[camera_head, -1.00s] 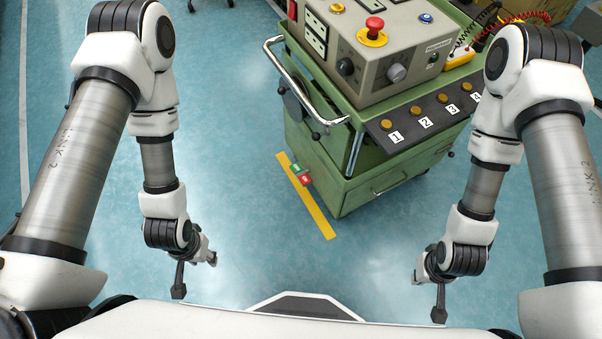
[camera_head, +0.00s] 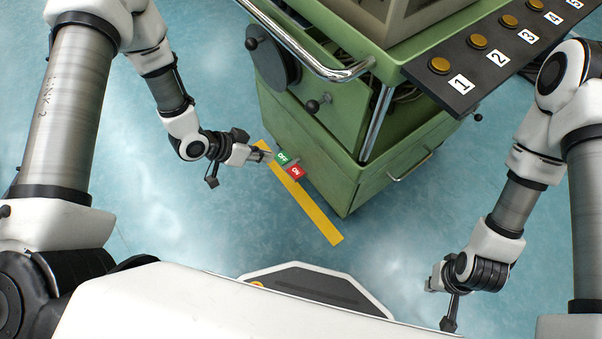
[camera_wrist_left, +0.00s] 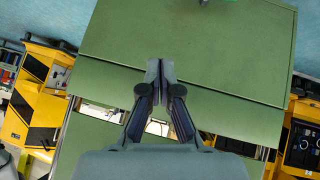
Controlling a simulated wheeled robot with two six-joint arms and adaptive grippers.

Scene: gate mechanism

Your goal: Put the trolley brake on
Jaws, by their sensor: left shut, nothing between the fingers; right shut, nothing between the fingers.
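The green trolley (camera_head: 305,140) stands ahead of me. At the foot of its near left side is the brake, a small pedal with a green tab (camera_head: 284,158) and a red tab (camera_head: 295,171). My left gripper (camera_head: 268,155) is shut and empty, its tips just left of the green tab; I cannot tell whether they touch. In the left wrist view the shut fingers (camera_wrist_left: 160,65) point at the trolley's green panel (camera_wrist_left: 190,45), and a bit of brighter green shows at the top edge. My right gripper (camera_head: 431,284) is shut and empty, low at the right, away from the trolley.
A yellow floor strip (camera_head: 315,215) runs past the pedal. The trolley has a chrome handle rail (camera_head: 310,55), a round dark disc with knobs (camera_head: 272,60) and a numbered button shelf (camera_head: 470,60). Open blue floor lies left of the trolley and in front of it.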

